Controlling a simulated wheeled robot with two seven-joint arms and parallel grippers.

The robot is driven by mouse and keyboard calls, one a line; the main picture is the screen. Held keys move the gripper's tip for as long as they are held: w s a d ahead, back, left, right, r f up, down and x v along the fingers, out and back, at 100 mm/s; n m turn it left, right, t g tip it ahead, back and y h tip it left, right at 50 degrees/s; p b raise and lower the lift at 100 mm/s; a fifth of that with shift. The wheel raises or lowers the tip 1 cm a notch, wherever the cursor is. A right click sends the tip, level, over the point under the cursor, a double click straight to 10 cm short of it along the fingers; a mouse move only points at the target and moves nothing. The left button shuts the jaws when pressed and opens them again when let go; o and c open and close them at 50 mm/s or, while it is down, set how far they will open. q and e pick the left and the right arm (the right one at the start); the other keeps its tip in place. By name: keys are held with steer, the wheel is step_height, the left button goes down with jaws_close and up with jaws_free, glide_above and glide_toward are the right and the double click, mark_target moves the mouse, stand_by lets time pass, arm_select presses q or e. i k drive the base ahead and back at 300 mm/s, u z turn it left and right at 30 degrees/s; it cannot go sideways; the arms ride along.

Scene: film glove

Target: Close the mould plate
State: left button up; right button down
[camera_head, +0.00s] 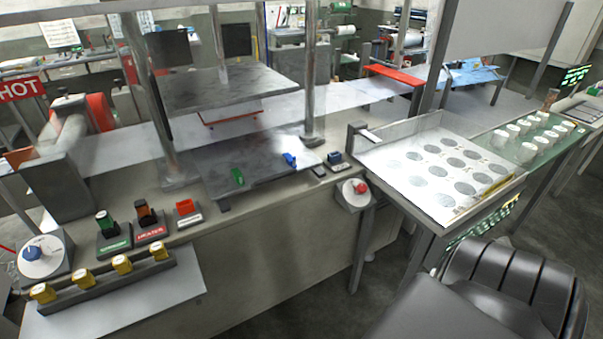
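The press stands left of centre. Its grey upper plate (225,91) hangs level between metal posts, well apart from the grey lower plate (262,160). A gap is open between the two plates, and a pale film (120,146) runs through it from left to right. I cannot tell which part is the mould plate. Neither of my grippers is in view.
Several yellow-capped pieces (122,264) and a blue knob (33,252) are at lower left. A red knob (361,187) is on the bench front. A tray with round marks (435,207) stands right.

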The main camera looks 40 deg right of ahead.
mark_target(258, 156)
steer(key=z, duration=0.95)
steer(key=i, duration=0.1)
steer(key=u, duration=0.4)
